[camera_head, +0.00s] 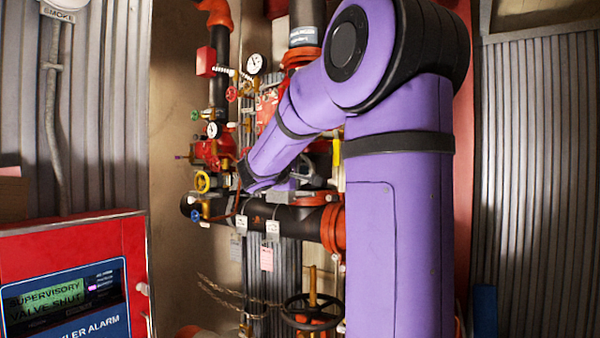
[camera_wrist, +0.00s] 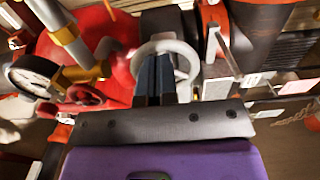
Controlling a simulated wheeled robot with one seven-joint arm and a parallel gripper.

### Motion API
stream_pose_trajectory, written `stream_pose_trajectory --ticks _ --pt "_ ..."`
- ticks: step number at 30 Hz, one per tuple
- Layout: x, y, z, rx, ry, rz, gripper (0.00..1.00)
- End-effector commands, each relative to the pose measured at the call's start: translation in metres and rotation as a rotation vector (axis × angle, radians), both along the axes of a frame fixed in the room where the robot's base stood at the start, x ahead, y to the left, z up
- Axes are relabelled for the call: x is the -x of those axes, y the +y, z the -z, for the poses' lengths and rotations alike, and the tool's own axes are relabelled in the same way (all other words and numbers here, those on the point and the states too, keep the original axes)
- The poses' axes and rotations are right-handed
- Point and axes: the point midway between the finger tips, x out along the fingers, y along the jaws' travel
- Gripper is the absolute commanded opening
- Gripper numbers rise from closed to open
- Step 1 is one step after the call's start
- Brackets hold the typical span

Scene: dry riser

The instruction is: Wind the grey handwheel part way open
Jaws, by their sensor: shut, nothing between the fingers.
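The grey handwheel (camera_wrist: 191,62) shows in the wrist view as a pale ring at the upper middle. My gripper (camera_wrist: 156,60) points at it, and its two dark fingers are together with nothing between them. The fingertips overlap the wheel's opening in the picture. I cannot tell whether they are inside the ring or just in front of it, or whether they touch it. The lower left of the wheel is hidden behind the fingers.
A pressure gauge (camera_wrist: 35,77) and a red handwheel (camera_wrist: 84,97) are close on the left in the wrist view. In the head view, a yellow handwheel (camera_head: 203,182), a large black handwheel (camera_head: 311,312) and a red alarm panel (camera_head: 75,240) reading "SUPERVISORY VALVE SHUT" are visible.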

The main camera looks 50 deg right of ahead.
Motion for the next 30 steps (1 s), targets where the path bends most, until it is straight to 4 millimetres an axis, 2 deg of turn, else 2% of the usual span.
stream_pose_trajectory --ticks 30 --pt "-0.001 -0.015 0.000 0.000 0.001 0.001 0.00"
